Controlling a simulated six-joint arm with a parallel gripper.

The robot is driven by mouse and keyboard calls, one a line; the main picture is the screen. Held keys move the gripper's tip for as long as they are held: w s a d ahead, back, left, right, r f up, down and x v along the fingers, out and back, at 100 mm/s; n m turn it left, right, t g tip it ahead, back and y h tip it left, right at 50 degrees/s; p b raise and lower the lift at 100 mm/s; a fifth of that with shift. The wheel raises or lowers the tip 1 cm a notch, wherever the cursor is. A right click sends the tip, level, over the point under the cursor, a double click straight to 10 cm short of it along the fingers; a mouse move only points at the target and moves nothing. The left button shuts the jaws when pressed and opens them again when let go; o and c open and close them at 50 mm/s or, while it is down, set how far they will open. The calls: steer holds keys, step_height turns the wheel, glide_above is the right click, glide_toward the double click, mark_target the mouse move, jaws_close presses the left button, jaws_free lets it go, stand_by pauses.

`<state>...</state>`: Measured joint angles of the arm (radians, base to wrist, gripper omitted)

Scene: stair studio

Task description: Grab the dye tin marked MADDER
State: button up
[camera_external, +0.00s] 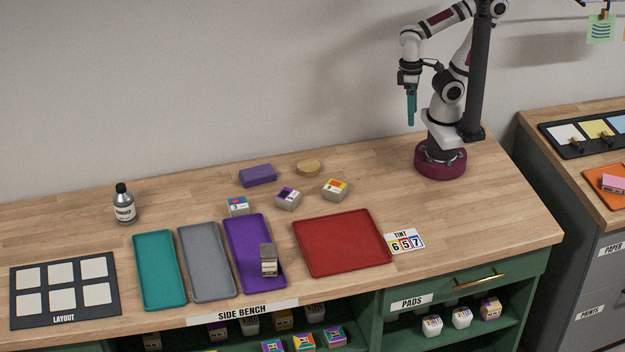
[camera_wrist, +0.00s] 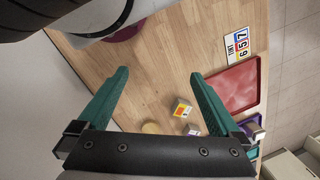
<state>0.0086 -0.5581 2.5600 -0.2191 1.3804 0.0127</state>
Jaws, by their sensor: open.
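Several small grey tins stand on the bench, their marks too small to read, so I cannot tell which is MADDER. One has a yellow, orange and red label (camera_external: 335,189). It also shows in the wrist view (camera_wrist: 182,108). One has a purple and white label (camera_external: 288,198), and one has a teal, red and white label (camera_external: 238,206). Another grey tin (camera_external: 268,261) stands in the purple tray (camera_external: 243,232). My gripper (camera_external: 411,123) is open and empty, high above the bench and right of these tins. Its teal fingers are spread in the wrist view (camera_wrist: 158,76).
A purple block (camera_external: 258,175) and a round wooden disc (camera_external: 308,167) lie behind the tins. More tins sit on the shelves below. The bench's right part is mostly clear.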

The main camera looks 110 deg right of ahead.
steer(key=w+d+t+h, duration=0.15)
steer(key=w+h, duration=0.65)
steer(key=w, duration=1.2)
steer(key=n+t+y, duration=0.4)
steer(key=t, duration=0.8)
glide_toward(268, 262)
steer(key=w+d, duration=0.1)
steer(key=w, duration=0.1)
steer(key=w+d+f, duration=0.1)
steer(key=w, duration=0.1)
steer(key=w+d+f, duration=0.1)
steer(key=w, duration=0.1)
steer(key=shift+w+d+f, duration=0.25)
steer(key=shift+d, duration=0.1)
jaws_close()
